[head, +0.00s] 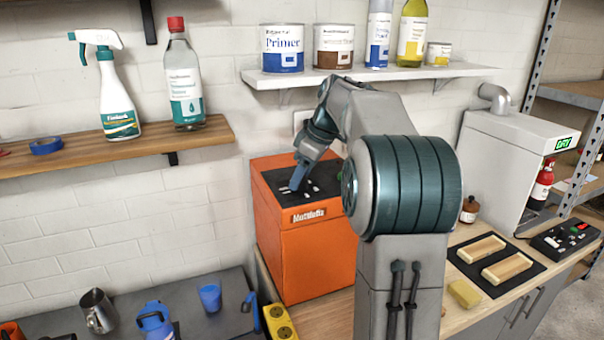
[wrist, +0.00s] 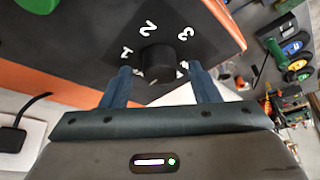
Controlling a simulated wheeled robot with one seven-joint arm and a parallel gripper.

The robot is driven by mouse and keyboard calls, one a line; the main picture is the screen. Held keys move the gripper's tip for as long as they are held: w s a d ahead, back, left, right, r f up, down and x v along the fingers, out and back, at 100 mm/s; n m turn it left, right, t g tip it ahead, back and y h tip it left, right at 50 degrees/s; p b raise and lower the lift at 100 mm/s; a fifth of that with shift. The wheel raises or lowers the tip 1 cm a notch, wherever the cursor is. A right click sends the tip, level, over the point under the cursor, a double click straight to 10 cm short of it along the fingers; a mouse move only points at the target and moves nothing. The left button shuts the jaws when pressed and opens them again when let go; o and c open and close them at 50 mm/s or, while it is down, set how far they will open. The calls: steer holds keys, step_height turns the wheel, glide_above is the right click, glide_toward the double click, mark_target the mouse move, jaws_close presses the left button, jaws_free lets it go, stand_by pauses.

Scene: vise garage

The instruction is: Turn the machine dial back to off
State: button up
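The orange machine (head: 300,250) stands on the workbench with a black panel (head: 268,180) on top. In the wrist view its round black dial (wrist: 158,62) sits among white marks 1, 2 and 3. Another mark to its lower right is partly hidden by a finger. I cannot tell which mark the dial points to. My gripper (wrist: 160,72) is open, with one finger on each side of the dial and a visible gap on both sides. In the head view my gripper (head: 297,180) is low over the panel, and the dial cannot be made out there.
A green button (wrist: 40,5) is on the panel in the wrist view. A shelf with cans (head: 283,48) and bottles hangs behind my arm. A wooden shelf (head: 110,145) is at left. A grey machine (head: 500,165) and a black mat (head: 505,285) with wooden blocks are at right.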

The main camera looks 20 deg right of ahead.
steer(key=v, duration=1.4)
steer(key=shift+a+f, duration=0.1)
steer(key=shift+a, duration=0.1)
steer(key=s+a+f+m+h, duration=0.2)
steer(key=s+a+f+m, duration=0.35)
steer(key=s+a, duration=0.4)
steer(key=s+a+f+m, duration=0.2)
steer(key=s+a+f, duration=0.1)
steer(key=s+f, duration=0.5)
steer(key=s+a+f+m+h, duration=0.1)
steer(key=s+a+f, duration=0.2)
steer(key=s+f, duration=0.5)
steer(key=shift+a+f+m+t, duration=0.3)
steer(key=shift+f+m, duration=0.05)
steer(key=shift+f, duration=0.45)
steer(key=shift+s, duration=0.1)
